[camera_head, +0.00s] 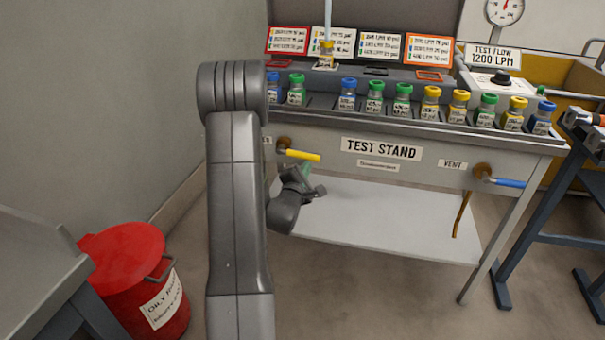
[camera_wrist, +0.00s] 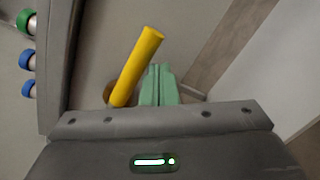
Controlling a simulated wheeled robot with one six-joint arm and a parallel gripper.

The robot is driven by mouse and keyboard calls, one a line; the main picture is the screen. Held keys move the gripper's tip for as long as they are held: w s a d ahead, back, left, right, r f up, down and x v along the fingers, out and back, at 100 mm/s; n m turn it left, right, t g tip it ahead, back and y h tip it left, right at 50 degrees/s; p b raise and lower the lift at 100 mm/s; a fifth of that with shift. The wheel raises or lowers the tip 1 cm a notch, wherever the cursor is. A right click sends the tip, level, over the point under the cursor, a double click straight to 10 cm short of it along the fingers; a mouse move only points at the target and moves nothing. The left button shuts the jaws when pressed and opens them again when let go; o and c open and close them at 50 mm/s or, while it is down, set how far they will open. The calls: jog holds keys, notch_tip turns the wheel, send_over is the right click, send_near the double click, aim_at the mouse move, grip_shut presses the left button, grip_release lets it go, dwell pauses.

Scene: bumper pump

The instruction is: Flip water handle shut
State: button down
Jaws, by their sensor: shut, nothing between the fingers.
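The water handle (camera_head: 302,155) is a yellow lever on a brass valve on the left of the test stand's front panel. In the head view it points right, nearly level, tilted slightly down. In the wrist view the yellow lever (camera_wrist: 138,66) slants from its brass pivot up to the right. My gripper (camera_head: 296,183) is just below the lever in the head view, partly hidden by my arm. In the wrist view the green fingers of my gripper (camera_wrist: 158,75) are together and empty, beside the lever's pivot end. I cannot tell whether they touch it.
A blue vent handle (camera_head: 505,182) is on the panel's right. Several capped sample bottles (camera_head: 403,97) stand along the test stand (camera_head: 330,128). A lower white shelf (camera_head: 390,222) lies under the panel. A red oily-waste bin (camera_head: 122,262) stands at lower left.

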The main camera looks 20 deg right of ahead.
jog(key=shift+d+r, duration=0.15)
jog(key=shift+r, duration=0.45)
dwell(0.3)
